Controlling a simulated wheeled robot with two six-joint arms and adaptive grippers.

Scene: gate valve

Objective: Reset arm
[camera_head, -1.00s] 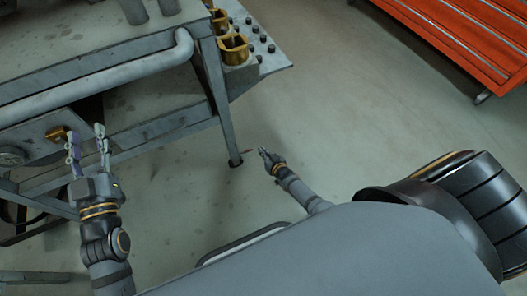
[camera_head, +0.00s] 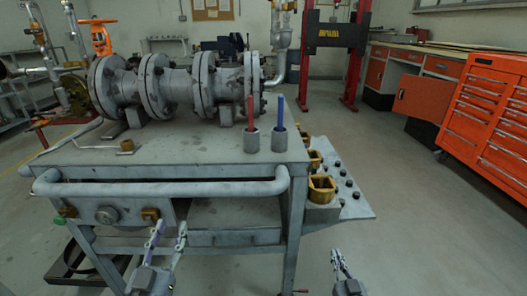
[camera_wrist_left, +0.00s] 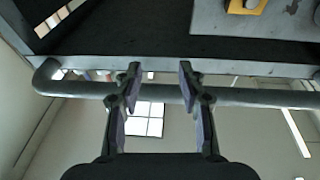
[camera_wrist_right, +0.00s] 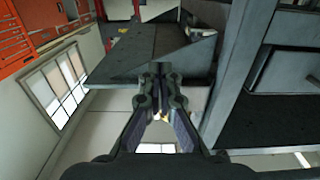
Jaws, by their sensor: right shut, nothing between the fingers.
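My left gripper (camera_head: 168,236) is in front of the workbench, below its front rail, with its two fingers apart. In the left wrist view the open left gripper (camera_wrist_left: 160,78) has only empty space between its fingers, with the rail behind. My right gripper (camera_head: 338,262) is lower right, beyond the bench's right front leg and below the side shelf. In the right wrist view the right gripper (camera_wrist_right: 159,76) has its fingertips together with nothing held. Neither gripper visibly touches anything.
The workbench (camera_head: 190,160) carries a grey flanged pipe assembly (camera_head: 182,85) and two cups (camera_head: 279,140) holding a red and a blue rod. The side shelf (camera_head: 352,190) holds brass parts. An orange cabinet (camera_head: 487,100) stands right. Floor between is clear.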

